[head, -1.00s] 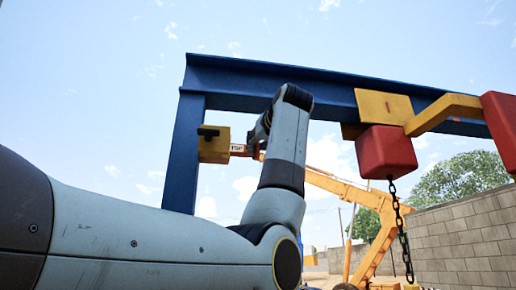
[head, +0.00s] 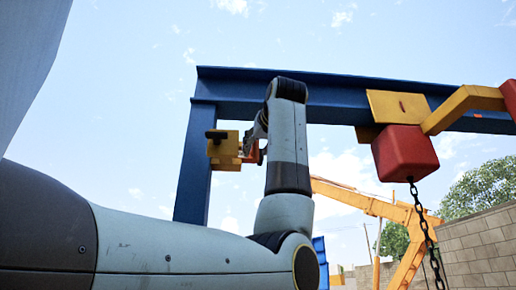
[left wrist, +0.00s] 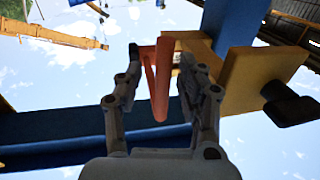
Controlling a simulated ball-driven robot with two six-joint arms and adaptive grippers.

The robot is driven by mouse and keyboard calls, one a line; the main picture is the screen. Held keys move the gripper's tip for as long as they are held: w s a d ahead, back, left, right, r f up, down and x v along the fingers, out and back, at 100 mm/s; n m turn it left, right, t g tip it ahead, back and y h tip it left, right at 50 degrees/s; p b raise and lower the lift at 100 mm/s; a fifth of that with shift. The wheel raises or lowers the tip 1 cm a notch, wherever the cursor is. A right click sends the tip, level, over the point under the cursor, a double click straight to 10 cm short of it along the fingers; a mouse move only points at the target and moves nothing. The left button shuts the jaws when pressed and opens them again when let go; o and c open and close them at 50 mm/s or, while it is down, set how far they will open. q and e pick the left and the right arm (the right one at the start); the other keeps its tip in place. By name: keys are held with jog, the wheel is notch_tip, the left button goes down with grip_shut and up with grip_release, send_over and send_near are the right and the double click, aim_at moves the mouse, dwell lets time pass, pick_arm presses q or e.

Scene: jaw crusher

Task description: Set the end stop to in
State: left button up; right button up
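The end stop is a yellow block (head: 222,148) with a black knob (head: 215,135), by the blue post under the beam's left end. A red-orange piece (head: 251,153) projects from its right side, partly hidden by my left gripper (head: 260,148). In the left wrist view, my left gripper (left wrist: 163,80) has its fingers apart on either side of the orange piece (left wrist: 161,95). Gaps show beside it, and I cannot make out any contact. The yellow block (left wrist: 245,80) and black knob (left wrist: 288,103) lie to the right there. My right gripper is not in view.
The blue beam (head: 340,98) runs across above my arm. A red block (head: 404,153) with a hanging chain (head: 424,220) and a yellow bracket (head: 397,105) are to the right. A yellow crane arm (head: 365,200) and a brick wall (head: 483,245) stand behind.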

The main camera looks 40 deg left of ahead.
pick_arm(q)
jog(key=shift+a, duration=0.15)
jog(key=v, duration=1.2)
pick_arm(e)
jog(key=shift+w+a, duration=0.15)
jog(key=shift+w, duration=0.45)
